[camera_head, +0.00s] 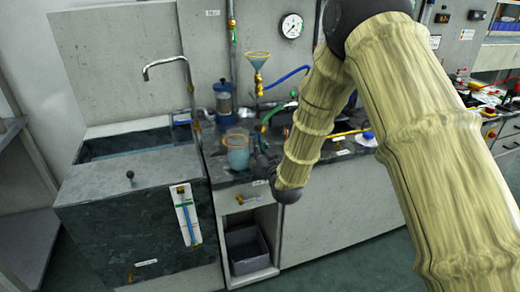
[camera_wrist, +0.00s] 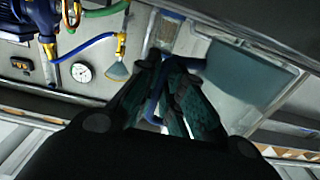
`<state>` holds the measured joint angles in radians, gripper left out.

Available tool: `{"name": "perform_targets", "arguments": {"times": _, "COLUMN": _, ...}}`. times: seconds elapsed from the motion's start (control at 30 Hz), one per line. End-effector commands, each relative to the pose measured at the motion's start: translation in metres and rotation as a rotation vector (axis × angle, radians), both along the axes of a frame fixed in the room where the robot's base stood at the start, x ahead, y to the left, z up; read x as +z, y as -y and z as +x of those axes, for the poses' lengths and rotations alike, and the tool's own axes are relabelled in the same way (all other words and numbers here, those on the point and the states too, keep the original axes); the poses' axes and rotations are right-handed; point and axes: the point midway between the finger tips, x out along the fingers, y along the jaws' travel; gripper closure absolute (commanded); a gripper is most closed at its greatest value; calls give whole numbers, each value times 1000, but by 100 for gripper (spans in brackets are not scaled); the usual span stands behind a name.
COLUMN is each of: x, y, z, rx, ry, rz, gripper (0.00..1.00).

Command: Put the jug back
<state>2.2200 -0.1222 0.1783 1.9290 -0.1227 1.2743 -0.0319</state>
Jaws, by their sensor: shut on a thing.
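The jug (camera_head: 238,153) is a clear vessel with blue-grey contents and an orange-brown rim. It shows upright at the worktop's left end in the head view; whether its base touches the top is unclear. My gripper (camera_head: 261,166) is at its right side, dark and partly hidden behind my arm. In the wrist view my gripper (camera_wrist: 157,98) has its fingers close together, shut on a thin blue piece that looks like the jug's handle.
A sink (camera_head: 125,145) with a tall tap (camera_head: 168,63) lies left of the jug. A blue-topped canister (camera_head: 224,101) stands behind it. A funnel (camera_head: 257,62) and a gauge (camera_head: 292,26) are on the wall side. Hoses lie to the right.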

Motion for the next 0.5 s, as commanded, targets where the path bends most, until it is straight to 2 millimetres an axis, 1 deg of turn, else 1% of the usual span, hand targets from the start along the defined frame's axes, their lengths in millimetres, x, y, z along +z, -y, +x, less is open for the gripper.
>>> {"name": "perform_targets", "arguments": {"times": 0.07, "x": -3, "y": 0, "z": 0, "rx": 0, "ry": 1, "rz": 0, "gripper": 100}}
{"name": "perform_targets", "arguments": {"times": 0.27, "x": -3, "y": 0, "z": 0, "rx": 0, "ry": 2, "rz": 1, "gripper": 100}}
{"name": "perform_targets", "arguments": {"times": 0.43, "x": -7, "y": 0, "z": 0, "rx": 0, "ry": 1, "rz": 0, "gripper": 100}}
{"name": "perform_targets", "arguments": {"times": 0.47, "x": -6, "y": 0, "z": 0, "rx": 0, "ry": 1, "rz": 0, "gripper": 86}}
{"name": "perform_targets", "arguments": {"times": 0.5, "x": -6, "y": 0, "z": 0, "rx": 0, "ry": 1, "rz": 0, "gripper": 78}}
